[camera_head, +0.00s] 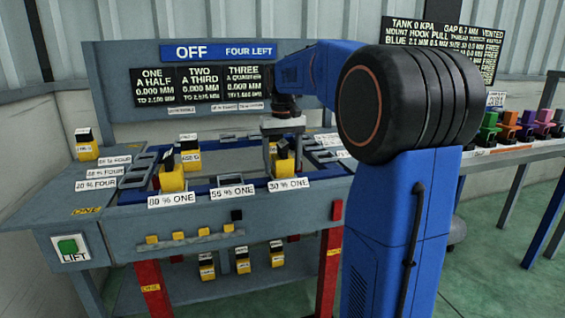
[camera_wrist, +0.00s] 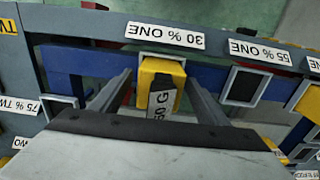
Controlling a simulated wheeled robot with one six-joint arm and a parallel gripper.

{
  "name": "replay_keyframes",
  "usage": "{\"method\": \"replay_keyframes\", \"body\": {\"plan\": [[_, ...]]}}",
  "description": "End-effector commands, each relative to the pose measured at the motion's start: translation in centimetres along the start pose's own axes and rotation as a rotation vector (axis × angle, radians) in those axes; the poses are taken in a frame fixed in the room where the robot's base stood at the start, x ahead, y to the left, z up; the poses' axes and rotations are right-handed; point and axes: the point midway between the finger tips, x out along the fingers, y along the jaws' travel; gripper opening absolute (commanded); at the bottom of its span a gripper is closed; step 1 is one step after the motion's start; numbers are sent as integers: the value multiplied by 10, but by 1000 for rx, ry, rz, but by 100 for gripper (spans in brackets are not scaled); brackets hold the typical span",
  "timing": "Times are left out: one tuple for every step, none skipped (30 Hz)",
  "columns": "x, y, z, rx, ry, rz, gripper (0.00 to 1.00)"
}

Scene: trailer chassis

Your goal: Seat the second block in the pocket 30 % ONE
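A yellow block with a black top and a "50 G" label (camera_wrist: 172,82) is at the pocket marked 30 % ONE (camera_wrist: 166,36). In the head view the block (camera_head: 283,162) stands upright behind the 30 % ONE label (camera_head: 289,184). My gripper (camera_wrist: 160,78) points down with one finger on each side of it. The fingertips are close to its sides; I cannot tell whether they touch. The pocket under it is hidden, so how deep it sits is unclear. Another yellow block (camera_head: 172,180) stands at the 80 % ONE pocket (camera_head: 171,200).
The 55 % ONE pocket (camera_wrist: 246,86) beside it is empty. Another yellow block (camera_head: 190,159) stands farther back on the chassis. A block (camera_head: 86,148) is at the back left. Several blocks (camera_head: 242,262) sit on the lower shelf. The sign (camera_head: 219,52) reads OFF, FOUR LEFT.

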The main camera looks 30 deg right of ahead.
Motion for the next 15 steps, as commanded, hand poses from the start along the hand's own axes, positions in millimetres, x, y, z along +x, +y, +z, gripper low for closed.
{"method": "replay_keyframes", "body": {"plan": [[0,0,0,0,0,0,69],[0,0,0,0,0,0,69],[1,0,0,0,-3,0,69],[1,0,0,0,-3,0,69],[1,0,0,0,-3,0,69],[0,0,0,0,-2,0,69],[-2,0,0,0,-2,0,69],[-4,0,0,0,-1,0,69],[-7,0,0,0,-1,0,69],[-11,0,-1,0,0,0,69],[-15,0,-1,0,0,0,69],[-21,0,-1,0,1,0,69],[-26,0,-1,0,1,0,69],[-32,0,-1,0,2,0,69],[-40,0,-1,0,2,0,69]]}}
